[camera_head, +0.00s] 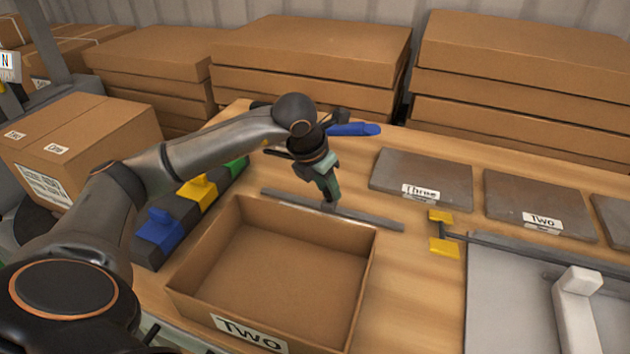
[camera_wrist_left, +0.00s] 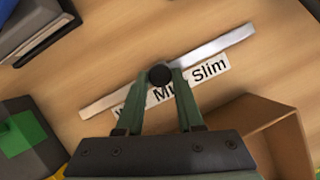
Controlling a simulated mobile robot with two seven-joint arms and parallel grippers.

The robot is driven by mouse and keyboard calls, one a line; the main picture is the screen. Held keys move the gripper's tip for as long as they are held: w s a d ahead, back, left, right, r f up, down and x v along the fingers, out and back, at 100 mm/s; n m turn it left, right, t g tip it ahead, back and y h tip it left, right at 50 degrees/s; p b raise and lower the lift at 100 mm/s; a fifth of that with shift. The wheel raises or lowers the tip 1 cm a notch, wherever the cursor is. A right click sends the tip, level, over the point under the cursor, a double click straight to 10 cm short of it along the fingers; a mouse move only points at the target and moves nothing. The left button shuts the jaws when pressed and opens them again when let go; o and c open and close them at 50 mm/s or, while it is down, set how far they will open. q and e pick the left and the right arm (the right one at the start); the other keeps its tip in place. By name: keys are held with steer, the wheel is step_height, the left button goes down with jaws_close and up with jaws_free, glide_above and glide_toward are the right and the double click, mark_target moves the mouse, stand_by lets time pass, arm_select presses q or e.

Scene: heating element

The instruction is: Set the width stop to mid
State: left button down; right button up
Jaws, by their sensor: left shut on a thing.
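The width stop's grey rail (camera_head: 375,217) lies on the wooden table behind the open box. In the left wrist view the rail (camera_wrist_left: 225,43) runs diagonally. The round black knob (camera_wrist_left: 160,73) sits near the middle of the rail, beside the word "Mid". My left gripper (camera_head: 329,204) points down at the rail. In the left wrist view its green fingers (camera_wrist_left: 160,88) are shut on the knob. My right gripper is not in view.
An open cardboard box (camera_head: 290,262) labelled "Two" stands in front of the rail. Blue (camera_head: 160,230), yellow (camera_head: 198,193) and green (camera_head: 236,167) switches are at the left. Dark plates (camera_head: 420,175) lie to the right. A blue-handled object (camera_head: 355,129) lies behind my gripper.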

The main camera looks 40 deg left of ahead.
arm_select(q)
steer(key=c, duration=0.5)
jaws_free()
steer(key=p+v, duration=0.1)
steer(key=v, duration=1.1)
steer(key=shift+r, duration=0.3)
steer(key=shift+s, duration=0.1)
